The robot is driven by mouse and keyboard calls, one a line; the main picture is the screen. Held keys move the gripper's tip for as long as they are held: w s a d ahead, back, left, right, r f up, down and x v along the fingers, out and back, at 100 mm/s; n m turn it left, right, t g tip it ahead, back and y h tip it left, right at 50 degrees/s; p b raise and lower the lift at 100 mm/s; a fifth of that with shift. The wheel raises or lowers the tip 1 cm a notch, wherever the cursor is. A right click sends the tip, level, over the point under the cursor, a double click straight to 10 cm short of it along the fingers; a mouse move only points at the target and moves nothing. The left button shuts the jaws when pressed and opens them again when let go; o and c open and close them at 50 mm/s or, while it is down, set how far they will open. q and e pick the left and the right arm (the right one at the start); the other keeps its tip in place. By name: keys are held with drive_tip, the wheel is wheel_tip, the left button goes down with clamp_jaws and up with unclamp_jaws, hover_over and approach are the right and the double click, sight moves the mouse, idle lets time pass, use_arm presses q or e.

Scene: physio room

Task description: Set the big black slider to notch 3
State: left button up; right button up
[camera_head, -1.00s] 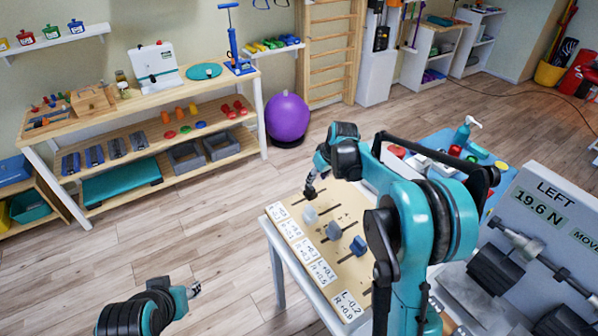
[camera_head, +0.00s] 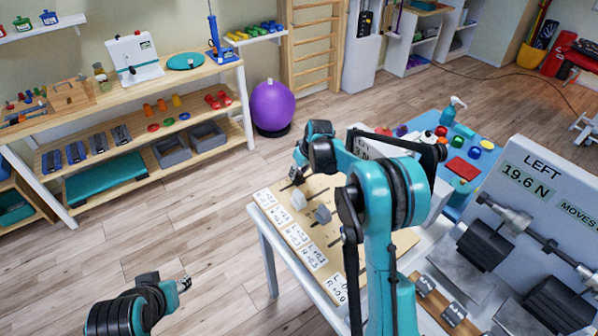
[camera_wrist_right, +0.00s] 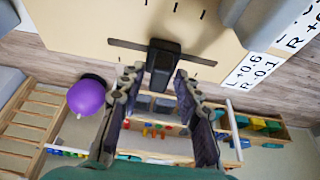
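The big black slider (camera_wrist_right: 163,58) stands on its slot in the pale wooden board (camera_wrist_right: 80,18) in the right wrist view, with slot showing on both sides of it. My right gripper (camera_wrist_right: 158,82) is open; its two fingers lie on either side of the slider's near end, with gaps showing. In the head view the right gripper (camera_head: 298,175) is low over the far left end of the board (camera_head: 330,190), and the black slider is hard to make out there. My left gripper (camera_head: 183,285) is away at lower left, over the floor; its fingers are too small to judge.
My right arm hides the board's right part. A force device (camera_head: 540,190) stands at right, a blue table (camera_head: 470,165) behind. Floor at left is clear.

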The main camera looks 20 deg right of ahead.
clamp_jaws()
drive_tip(key=shift+w+d, duration=0.3)
drive_tip(key=shift+d, duration=0.45)
drive_tip(key=shift+w+d, duration=0.25)
drive_tip(key=shift+d, duration=0.5)
drive_tip(key=shift+o, duration=2.2)
unclamp_jaws()
drive_tip(key=shift+a, duration=0.1)
drive_tip(key=v, duration=1.2)
